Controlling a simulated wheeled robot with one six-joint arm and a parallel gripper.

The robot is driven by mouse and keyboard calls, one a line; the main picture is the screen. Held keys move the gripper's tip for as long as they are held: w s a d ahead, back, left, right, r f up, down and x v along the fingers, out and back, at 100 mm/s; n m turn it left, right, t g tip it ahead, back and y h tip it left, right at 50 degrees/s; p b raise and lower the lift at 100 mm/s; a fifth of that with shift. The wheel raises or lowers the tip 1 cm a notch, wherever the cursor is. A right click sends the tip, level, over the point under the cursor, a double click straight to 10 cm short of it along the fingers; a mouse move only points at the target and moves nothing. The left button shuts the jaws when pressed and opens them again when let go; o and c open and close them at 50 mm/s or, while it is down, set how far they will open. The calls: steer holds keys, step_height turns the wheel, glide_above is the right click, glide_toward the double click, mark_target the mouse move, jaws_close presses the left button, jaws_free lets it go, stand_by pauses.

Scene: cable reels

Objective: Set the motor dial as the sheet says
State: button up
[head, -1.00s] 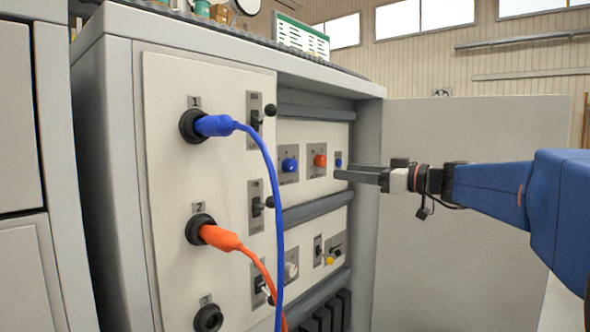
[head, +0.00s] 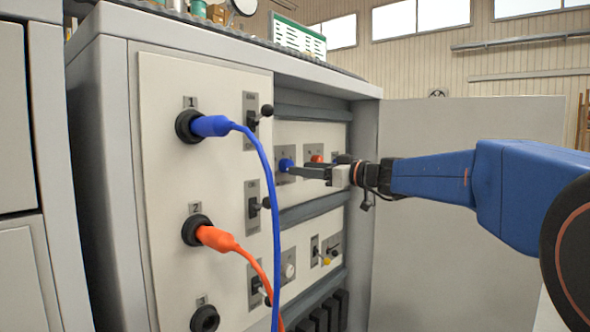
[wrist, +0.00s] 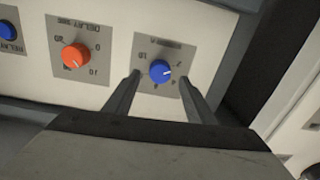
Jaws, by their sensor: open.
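A blue dial (head: 286,164) with a white pointer mark sits on the upper inner panel of the cabinet. In the wrist view the blue dial (wrist: 159,71) has a numbered scale on a grey plate. The plate's lettering is too blurred to read for sure. My gripper (head: 291,172) is in front of this dial. In the wrist view my gripper (wrist: 160,78) is open, with one finger on each side of the dial; I cannot tell whether they touch it. A green-framed white board (head: 298,38) with dark lines stands on top of the cabinet; its text is unreadable.
A red dial (wrist: 75,57) marked for delay is beside the blue one, then a blue button (wrist: 8,29). Blue cable (head: 262,165) and orange cable (head: 245,252) hang in front of the left panel. An open cabinet door (head: 465,125) is on the right.

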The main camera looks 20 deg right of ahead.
mark_target(287, 166)
steer(key=shift+x, duration=2.1)
steer(key=c, duration=1)
